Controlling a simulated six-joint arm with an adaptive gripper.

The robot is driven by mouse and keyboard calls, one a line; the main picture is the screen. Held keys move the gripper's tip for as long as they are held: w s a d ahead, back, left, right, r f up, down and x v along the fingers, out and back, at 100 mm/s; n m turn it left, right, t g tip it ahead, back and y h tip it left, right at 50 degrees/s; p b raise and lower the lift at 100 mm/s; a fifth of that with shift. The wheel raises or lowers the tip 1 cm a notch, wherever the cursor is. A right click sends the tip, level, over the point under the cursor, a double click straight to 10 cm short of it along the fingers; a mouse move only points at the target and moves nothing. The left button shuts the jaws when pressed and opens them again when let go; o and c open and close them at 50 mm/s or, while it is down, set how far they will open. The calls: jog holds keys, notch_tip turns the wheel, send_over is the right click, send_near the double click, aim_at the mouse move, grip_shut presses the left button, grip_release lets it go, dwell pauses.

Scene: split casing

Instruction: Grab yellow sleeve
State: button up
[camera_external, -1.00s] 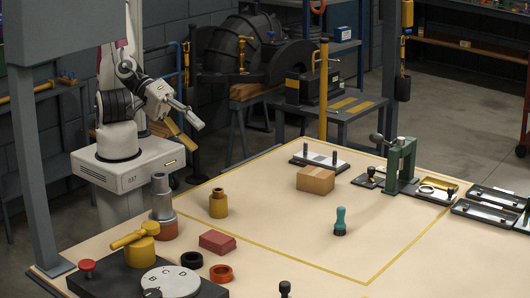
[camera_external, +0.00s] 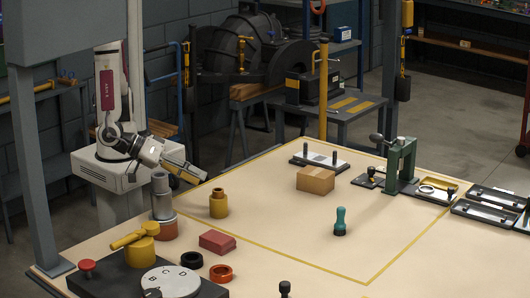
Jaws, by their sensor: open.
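The yellow sleeve (camera_external: 218,204) stands upright on the table, a stepped cylinder with a narrower top. It is just inside the left part of the yellow-lined area. My gripper (camera_external: 199,177) is up and to the left of the sleeve, near the table's back left edge. It is open and empty, and it points to the right and slightly down. It does not touch the sleeve.
A grey stepped cylinder (camera_external: 162,197) stands left of the sleeve. A red block (camera_external: 217,242) lies in front. A cardboard box (camera_external: 316,180), a teal-handled tool (camera_external: 340,221) and a green press (camera_external: 400,163) are to the right. The table between sleeve and box is clear.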

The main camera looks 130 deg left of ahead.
aim_at(214, 204)
jog(key=s+f+m, duration=0.1)
jog(key=f, duration=0.1)
jog(key=s+f+m+y, duration=0.1)
jog(key=f+m, duration=0.1)
jog(key=f, duration=0.1)
jog(key=s+f+m, duration=0.1)
jog(key=f+m, duration=0.1)
jog(key=shift+a+f+y, duration=0.15)
jog(key=shift+a+y, duration=0.1)
jog(key=shift+y, duration=0.05)
jog(key=shift+s+a+f+m, duration=0.1)
jog(key=shift+s+f+m, duration=0.25)
jog(key=shift+f+m, duration=0.3)
jog(key=shift+w+a, duration=0.1)
jog(key=shift+x, duration=1.2)
jog(key=shift+a, duration=0.1)
jog(key=shift+w+a, duration=1)
jog(key=shift+w, duration=0.05)
jog(key=shift+x, duration=1.2)
